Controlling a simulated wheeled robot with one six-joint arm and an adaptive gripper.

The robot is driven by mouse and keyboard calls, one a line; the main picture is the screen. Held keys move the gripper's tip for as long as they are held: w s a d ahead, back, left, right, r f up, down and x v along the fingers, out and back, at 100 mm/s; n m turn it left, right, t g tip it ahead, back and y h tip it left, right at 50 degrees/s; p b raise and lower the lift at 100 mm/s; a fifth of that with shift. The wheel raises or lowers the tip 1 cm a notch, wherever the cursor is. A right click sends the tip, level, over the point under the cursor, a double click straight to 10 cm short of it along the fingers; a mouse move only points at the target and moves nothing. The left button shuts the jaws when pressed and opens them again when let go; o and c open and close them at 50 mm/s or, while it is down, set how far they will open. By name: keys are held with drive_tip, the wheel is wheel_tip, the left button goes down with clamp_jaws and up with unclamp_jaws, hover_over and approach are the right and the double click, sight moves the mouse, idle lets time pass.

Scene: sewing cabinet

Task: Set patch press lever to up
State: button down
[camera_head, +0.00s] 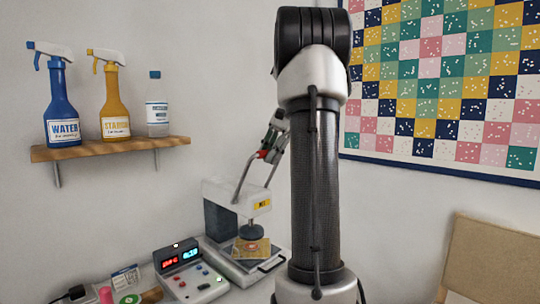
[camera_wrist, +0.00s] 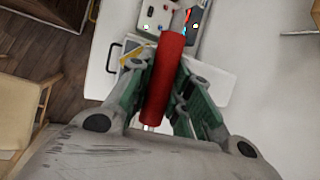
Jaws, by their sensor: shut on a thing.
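The patch press (camera_head: 236,195) stands on the table in the head view, with a white top and a grey column. Its metal lever (camera_head: 243,180) slants upward from the press top to a red grip (camera_head: 263,154). My gripper (camera_head: 270,143) is shut on this red grip, above the press. In the wrist view, the red grip (camera_wrist: 165,75) lies between the fingers of my gripper (camera_wrist: 166,88). The round press head (camera_head: 250,231) is just above a tan patch (camera_head: 262,247) on the base; I cannot tell whether they touch. My arm hides the area to the right.
A control box (camera_head: 190,274) with lit displays stands left of the press. A wall shelf (camera_head: 110,148) holds a blue spray bottle (camera_head: 60,100), a yellow one (camera_head: 113,95) and a white container (camera_head: 157,115). A quilt (camera_head: 440,80) hangs at right.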

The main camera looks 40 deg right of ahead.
drive_tip(key=shift+w+r, duration=0.15)
drive_tip(key=c, duration=1.3)
unclamp_jaws()
drive_tip(key=v, duration=1.2)
